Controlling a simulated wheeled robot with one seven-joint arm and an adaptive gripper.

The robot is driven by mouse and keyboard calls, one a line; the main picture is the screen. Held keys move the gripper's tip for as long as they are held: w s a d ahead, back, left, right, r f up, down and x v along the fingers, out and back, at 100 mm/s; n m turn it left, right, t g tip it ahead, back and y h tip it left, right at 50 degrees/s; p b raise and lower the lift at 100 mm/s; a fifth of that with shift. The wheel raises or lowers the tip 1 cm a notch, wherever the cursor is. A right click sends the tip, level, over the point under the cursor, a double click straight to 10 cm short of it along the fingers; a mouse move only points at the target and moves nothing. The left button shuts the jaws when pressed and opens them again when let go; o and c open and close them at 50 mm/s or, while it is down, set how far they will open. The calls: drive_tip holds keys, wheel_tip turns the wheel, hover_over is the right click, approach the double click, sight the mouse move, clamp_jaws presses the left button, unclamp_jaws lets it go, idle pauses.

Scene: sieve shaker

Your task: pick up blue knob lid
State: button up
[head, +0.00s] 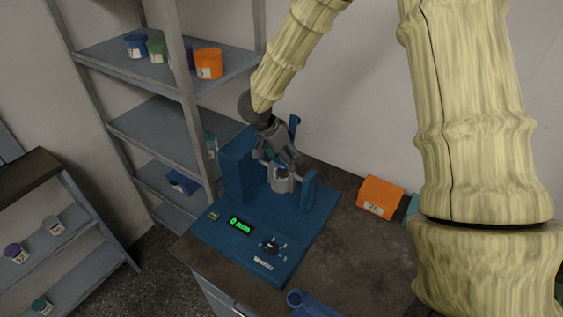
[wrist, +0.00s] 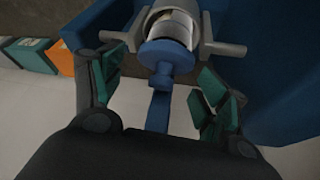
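The blue knob lid (wrist: 168,58) sits on top of a pale metal cylinder (wrist: 172,24) in the blue shaker machine, its knob facing my gripper in the wrist view. In the head view, the cylinder (head: 282,184) stands on the blue machine (head: 236,172), and the lid is mostly hidden by my gripper (head: 274,152). In the wrist view, my gripper (wrist: 160,80) is open, with its green-padded fingers on either side of the knob. Gaps show between the pads and the lid, and nothing is held.
Grey clamp arms (wrist: 226,48) stick out on both sides of the cylinder. A blue upright post (head: 308,188) stands right of it. An orange box (head: 380,197) lies on the dark table (head: 350,240) at the right. Shelves (head: 130,60) with coloured containers stand at the left.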

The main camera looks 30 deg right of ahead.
drive_tip(key=c, duration=0.9)
drive_tip(key=shift+r, duration=0.15)
